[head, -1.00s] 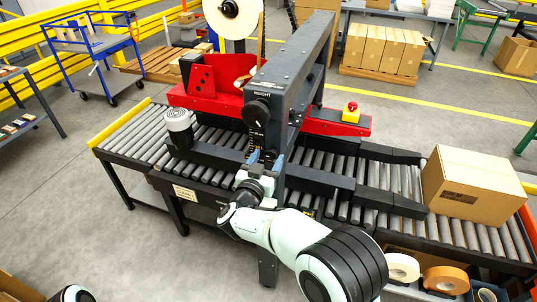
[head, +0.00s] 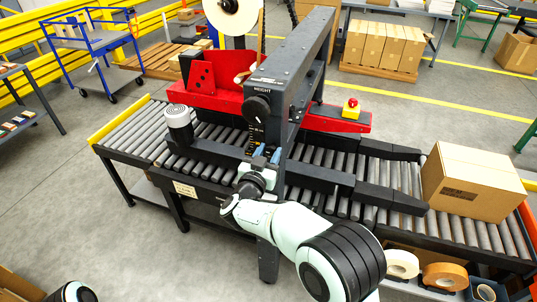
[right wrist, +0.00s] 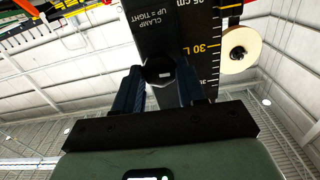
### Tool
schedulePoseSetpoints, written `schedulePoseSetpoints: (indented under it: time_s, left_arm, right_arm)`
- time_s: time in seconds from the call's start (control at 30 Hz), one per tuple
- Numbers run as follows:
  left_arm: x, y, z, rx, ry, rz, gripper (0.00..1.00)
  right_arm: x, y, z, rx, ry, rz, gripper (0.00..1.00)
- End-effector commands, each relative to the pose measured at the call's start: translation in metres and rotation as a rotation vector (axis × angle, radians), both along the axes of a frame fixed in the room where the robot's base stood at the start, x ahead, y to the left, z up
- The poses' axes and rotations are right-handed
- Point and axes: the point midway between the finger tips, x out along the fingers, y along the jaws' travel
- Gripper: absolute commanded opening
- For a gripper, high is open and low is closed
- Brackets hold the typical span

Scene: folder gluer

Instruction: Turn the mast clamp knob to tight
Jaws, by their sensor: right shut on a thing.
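The mast clamp knob (right wrist: 158,72) is a small black piece with a pale mark on its face, below the printed words "CLAMP UP = TIGHT" on the dark mast (right wrist: 160,25). In the right wrist view my right gripper (right wrist: 160,85) has one finger on each side of the knob and is shut on it. In the head view my right gripper (head: 266,154) is at the lower front of the mast (head: 290,75); the knob is hidden there by the gripper. My left gripper is not in view.
The roller conveyor (head: 125,130) runs under the mast, with a cardboard box (head: 475,183) on its right end. A black height knob (head: 256,108) sits above my right gripper. A red emergency-stop button (head: 351,104) stands behind. Tape rolls (head: 402,264) lie at the lower right.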

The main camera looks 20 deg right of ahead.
Motion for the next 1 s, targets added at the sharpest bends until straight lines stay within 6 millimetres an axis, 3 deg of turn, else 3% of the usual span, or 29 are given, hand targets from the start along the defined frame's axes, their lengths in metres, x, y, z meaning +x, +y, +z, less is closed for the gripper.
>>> schedulePoseSetpoints:
  time_s: [0.5, 1.0]
  left_arm:
    - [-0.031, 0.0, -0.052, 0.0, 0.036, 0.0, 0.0]
    - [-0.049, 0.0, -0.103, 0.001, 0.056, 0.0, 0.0]
  right_arm:
    - [-0.001, -0.002, -0.004, 0.333, -0.227, -0.001, 0.1]
    - [-0.002, -0.004, -0.004, 0.727, -0.495, -0.002, 0.1]
